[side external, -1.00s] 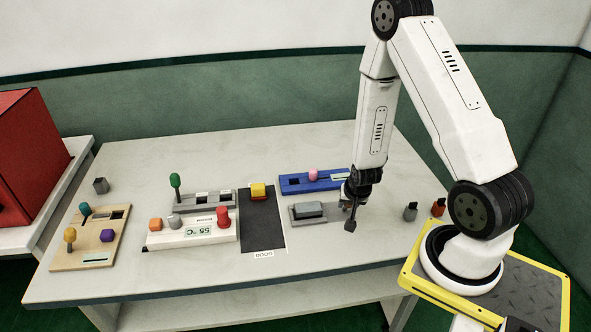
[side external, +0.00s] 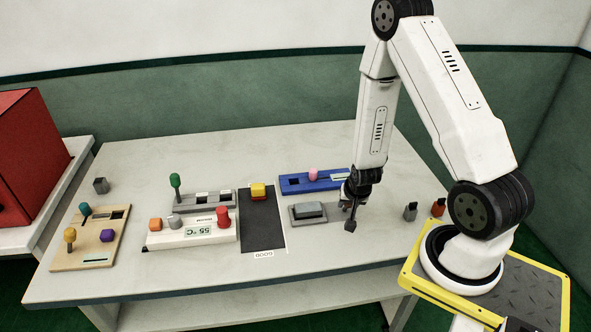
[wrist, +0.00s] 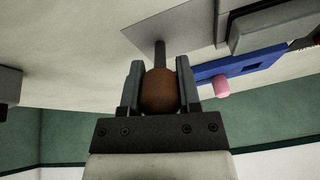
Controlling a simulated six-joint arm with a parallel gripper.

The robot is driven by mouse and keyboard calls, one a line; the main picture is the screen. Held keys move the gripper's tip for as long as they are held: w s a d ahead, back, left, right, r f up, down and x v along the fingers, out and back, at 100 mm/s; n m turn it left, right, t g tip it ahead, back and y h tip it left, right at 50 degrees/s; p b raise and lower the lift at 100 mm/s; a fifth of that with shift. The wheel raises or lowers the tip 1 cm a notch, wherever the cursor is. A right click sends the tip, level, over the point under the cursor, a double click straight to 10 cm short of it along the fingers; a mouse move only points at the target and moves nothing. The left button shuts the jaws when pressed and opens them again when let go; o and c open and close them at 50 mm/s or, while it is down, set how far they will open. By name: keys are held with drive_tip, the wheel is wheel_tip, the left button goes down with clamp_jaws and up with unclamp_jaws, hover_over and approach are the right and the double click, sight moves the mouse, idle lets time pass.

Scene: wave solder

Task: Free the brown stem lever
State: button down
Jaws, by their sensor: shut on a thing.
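The brown stem lever's round brown knob (wrist: 160,92) sits between the two fingers of my gripper (wrist: 160,64) in the wrist view. The fingers are shut on it, one on each side. Its thin grey stem (wrist: 160,52) runs from the knob toward a flat grey plate (wrist: 165,22). I cannot tell from this angle how the stem meets the plate. In the side view my gripper (side external: 351,208) is low over the right part of the table, and the knob is hidden there.
Left of my gripper is a grey block on a base (side external: 309,211). Behind is a blue panel (side external: 300,184) with a pink knob (side external: 313,174). Two small bottle-like items (side external: 411,212) stand to the right. Further left are a dark mat (side external: 262,225) and several knobbed panels. The table's front is clear.

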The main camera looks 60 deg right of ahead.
drive_tip(key=shift+w+d+r+g+y, duration=0.1)
drive_tip(key=shift+w+d+g+y, duration=0.15)
drive_tip(key=shift+g+y, duration=0.25)
idle(0.3)
drive_tip(key=shift+c, duration=1.5)
unclamp_jaws()
drive_tip(key=shift+r, duration=0.2)
drive_tip(key=shift+v, duration=3.45)
drive_tip(key=shift+s+r, duration=0.1)
drive_tip(key=shift+r, duration=0.05)
